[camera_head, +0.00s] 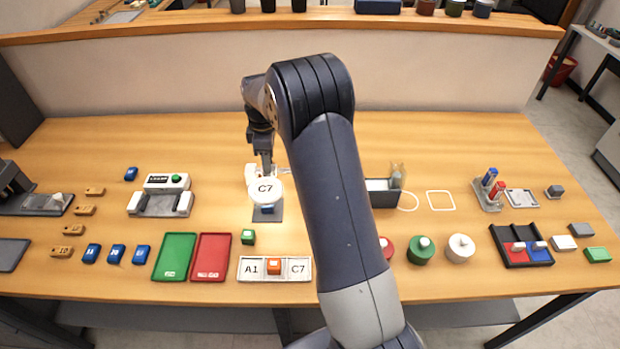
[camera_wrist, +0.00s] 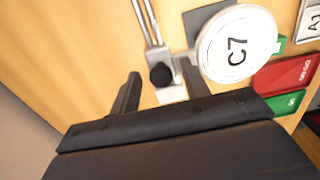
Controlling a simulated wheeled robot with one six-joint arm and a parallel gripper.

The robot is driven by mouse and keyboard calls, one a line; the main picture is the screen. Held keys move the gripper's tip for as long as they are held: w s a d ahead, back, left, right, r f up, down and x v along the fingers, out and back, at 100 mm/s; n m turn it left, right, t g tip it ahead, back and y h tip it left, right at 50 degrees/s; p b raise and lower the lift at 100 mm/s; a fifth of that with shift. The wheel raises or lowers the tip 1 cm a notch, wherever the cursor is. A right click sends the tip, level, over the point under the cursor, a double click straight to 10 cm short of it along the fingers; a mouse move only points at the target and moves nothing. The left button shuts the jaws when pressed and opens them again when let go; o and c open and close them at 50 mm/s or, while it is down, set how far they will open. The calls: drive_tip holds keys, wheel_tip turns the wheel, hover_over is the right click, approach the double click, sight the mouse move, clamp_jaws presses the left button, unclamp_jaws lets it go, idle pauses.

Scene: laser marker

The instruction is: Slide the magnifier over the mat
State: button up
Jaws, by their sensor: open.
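The magnifier is a round white lens showing "C7" (camera_head: 265,189), on a pale carriage that runs on a twin metal rail; the lens also shows in the wrist view (camera_wrist: 237,43). A black knob (camera_wrist: 161,75) stands on the carriage. A dark grey mat (camera_head: 268,215) shows from under the front of the lens; the lens covers part of it, and a corner also shows in the wrist view (camera_wrist: 200,18). My gripper (camera_wrist: 159,70) is open, its fingers apart on either side of the knob. In the head view my wrist hides part of the rail.
A plate marked A1 and C7 (camera_head: 248,268) with an orange block lies in front. A white-and-grey device (camera_head: 160,202) stands to the left. Free table lies behind.

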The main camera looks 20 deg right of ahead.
drive_tip(key=shift+r+p, duration=1.75)
drive_tip(key=shift+r, duration=1.1)
